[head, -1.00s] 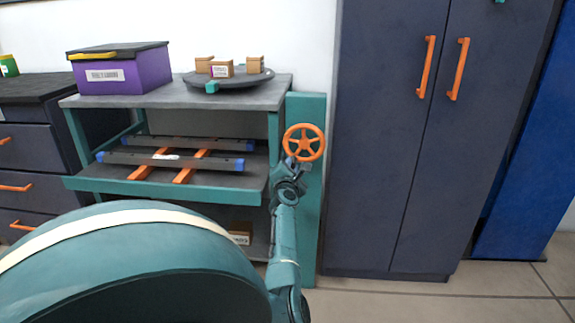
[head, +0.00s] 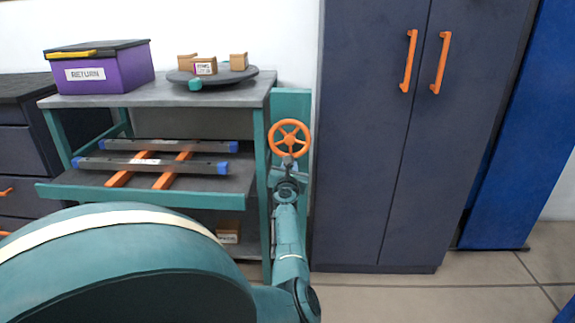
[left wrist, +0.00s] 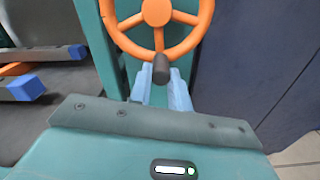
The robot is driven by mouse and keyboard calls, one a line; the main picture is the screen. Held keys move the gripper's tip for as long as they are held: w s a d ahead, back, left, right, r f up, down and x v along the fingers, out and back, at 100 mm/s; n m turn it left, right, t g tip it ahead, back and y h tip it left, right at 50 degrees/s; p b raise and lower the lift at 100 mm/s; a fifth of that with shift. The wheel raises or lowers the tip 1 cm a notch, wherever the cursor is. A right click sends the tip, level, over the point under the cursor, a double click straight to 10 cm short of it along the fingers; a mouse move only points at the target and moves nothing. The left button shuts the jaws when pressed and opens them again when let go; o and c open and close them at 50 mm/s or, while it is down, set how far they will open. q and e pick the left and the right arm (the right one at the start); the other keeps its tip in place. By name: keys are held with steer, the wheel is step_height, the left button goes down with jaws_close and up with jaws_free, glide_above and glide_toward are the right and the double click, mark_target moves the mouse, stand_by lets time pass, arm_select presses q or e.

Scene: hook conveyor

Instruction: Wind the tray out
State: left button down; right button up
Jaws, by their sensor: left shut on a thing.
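The orange handwheel (head: 303,138) stands upright on a teal post at the right end of the workbench. My left gripper (head: 289,168) is at the lower rim of the wheel. In the left wrist view, the wheel (left wrist: 200,25) fills the top, and its dark knob (left wrist: 161,70) sits between the fingertips (left wrist: 162,82). The left gripper is shut on the knob. The teal-fronted tray (head: 140,195) sits under the bench top, its front edge at about the bench front or a little beyond. My right gripper is out of view.
The tray bears two grey rails (head: 165,165) with blue ends over orange bars (head: 172,172). On the bench top are a purple RETURN box (head: 115,78) and a round dark turntable (head: 240,78) with small boxes. A dark cabinet (head: 365,150) stands close right of the wheel.

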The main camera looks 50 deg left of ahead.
arm_select(q)
steer(key=shift+w+r, duration=0.15)
steer(key=shift+r, duration=0.1)
steer(key=c, duration=1.7)
jaws_free()
steer(key=o, duration=0.4)
steer(key=shift+f, duration=0.15)
